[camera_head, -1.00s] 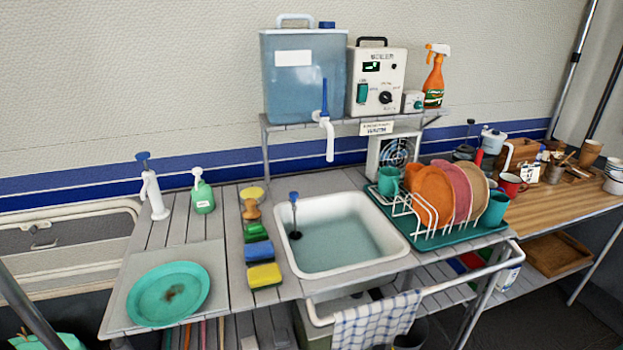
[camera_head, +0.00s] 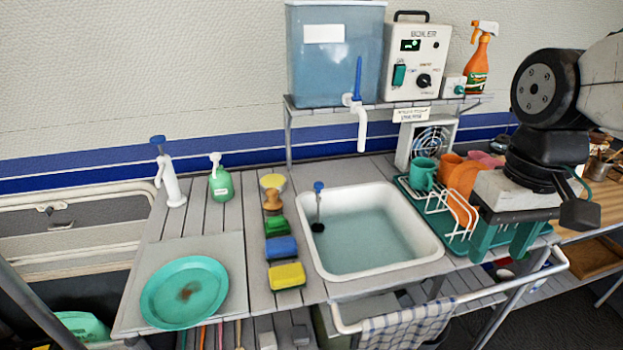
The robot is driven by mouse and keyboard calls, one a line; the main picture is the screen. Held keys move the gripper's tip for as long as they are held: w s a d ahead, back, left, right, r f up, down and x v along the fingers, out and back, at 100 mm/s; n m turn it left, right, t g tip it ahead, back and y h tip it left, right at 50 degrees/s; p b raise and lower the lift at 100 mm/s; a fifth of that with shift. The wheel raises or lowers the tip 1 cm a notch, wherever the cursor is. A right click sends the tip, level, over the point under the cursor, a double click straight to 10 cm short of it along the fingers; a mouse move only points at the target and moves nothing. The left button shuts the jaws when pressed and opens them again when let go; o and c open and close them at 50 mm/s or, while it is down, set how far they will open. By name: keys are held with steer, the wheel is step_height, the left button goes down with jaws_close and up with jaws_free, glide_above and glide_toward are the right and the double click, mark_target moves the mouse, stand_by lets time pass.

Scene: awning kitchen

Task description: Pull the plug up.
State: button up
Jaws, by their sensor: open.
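The plug has a blue knob (camera_head: 319,187) on a thin upright stem with a black stopper (camera_head: 318,227) at its foot. It stands at the left side of the white sink (camera_head: 437,240), which holds bluish water. My gripper (camera_head: 505,250) is at the right, above the front of the green dish rack tray (camera_head: 462,246). It points down with its two teal fingers apart, and nothing shows between them. It is well to the right of the plug, not touching it. My arm hides part of the dish rack and plates.
A white tap (camera_head: 361,128) with a blue lever hangs from the water tank (camera_head: 335,70) above the sink's back. Sponges (camera_head: 286,276) and a brush (camera_head: 272,200) line the sink's left. A teal plate (camera_head: 184,291) lies farther left. Air above the sink is clear.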

steer(key=w+a+f+n+g, duration=0.15)
steer(key=w+a, duration=0.25)
steer(key=w, duration=0.4)
steer(key=w+a+f+n, duration=0.15)
steer(key=w+a, duration=0.25)
steer(key=w, duration=0.4)
steer(key=n+t, duration=0.2)
steer(key=n, duration=0.5)
glide_above(319, 184)
step_height(319, 184, down, 6)
steer(key=shift+f, duration=0.25)
steer(key=shift+n, duration=0.4)
step_height(319, 184, down, 7)
steer(key=shift+f, duration=0.2)
